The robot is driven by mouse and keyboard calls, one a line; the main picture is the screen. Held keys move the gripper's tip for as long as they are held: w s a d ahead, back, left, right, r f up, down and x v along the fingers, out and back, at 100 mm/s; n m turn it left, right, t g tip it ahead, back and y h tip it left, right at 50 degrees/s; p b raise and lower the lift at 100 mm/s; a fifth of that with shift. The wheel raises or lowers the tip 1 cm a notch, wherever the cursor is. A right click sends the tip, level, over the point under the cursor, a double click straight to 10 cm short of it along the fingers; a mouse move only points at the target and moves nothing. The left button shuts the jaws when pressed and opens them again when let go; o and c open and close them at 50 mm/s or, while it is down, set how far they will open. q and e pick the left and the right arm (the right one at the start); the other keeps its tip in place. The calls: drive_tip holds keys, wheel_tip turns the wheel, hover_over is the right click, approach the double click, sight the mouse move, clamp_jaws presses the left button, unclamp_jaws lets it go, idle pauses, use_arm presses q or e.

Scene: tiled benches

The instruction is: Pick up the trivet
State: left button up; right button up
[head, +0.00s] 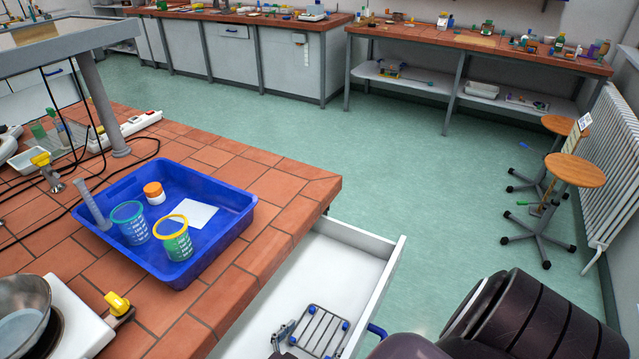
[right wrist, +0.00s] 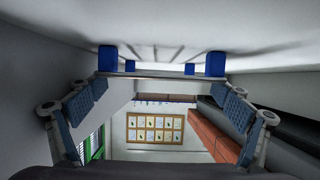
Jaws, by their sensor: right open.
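The trivet (head: 318,330) is a grey metal rack with bars and blue feet, lying in the open white drawer (head: 339,275) at the bottom of the head view. In the right wrist view the trivet (right wrist: 160,74) appears nearly edge-on, its blue feet just beyond the fingertips. My right gripper (right wrist: 160,98) is open, with one blue-padded finger on each side and nothing gripped between them. In the head view a grey finger of the right gripper (head: 283,335) shows at the trivet's left side; my arm hides much of the rest. My left gripper is not in view.
The drawer walls stand close around the trivet. On the tiled bench above, a blue tray (head: 240,205) holds two beakers, a jar, a cylinder and a white sheet. A metal pan (head: 22,310) stands at the left. Two stools (head: 575,170) stand on open green floor.

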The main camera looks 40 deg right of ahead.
drive_tip(key=shift+x, duration=1.45)
drive_tip(key=shift+c, duration=0.4)
drive_tip(key=c, duration=0.8)
drive_tip(key=shift+r, duration=0.1)
